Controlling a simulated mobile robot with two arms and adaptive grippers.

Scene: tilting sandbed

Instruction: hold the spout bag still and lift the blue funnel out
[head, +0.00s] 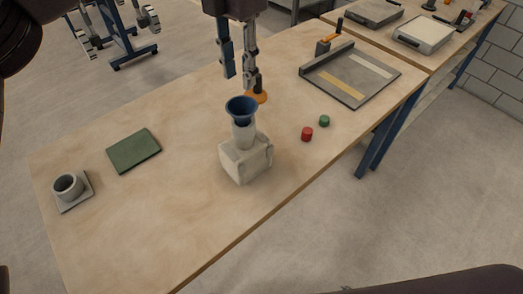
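The blue funnel (241,106) sits wide end up in the pale neck of the spout bag (246,160). The bag is a cream, boxy pouch standing upright near the middle of the table. My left gripper (239,78) hangs from the top of the head view, fingers down and spread apart, with nothing between them. It appears above and behind the funnel and not touching it, though the depth gap is hard to judge. The funnel's lower stem is hidden in the neck. My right gripper is not in view.
An orange round piece (257,97) lies behind the funnel, below a left finger. Red (307,134) and green (324,121) caps lie right of the bag. A grey tray (350,75) is behind; a green pad (134,151) and grey cup (68,186) lie left. The front table is clear.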

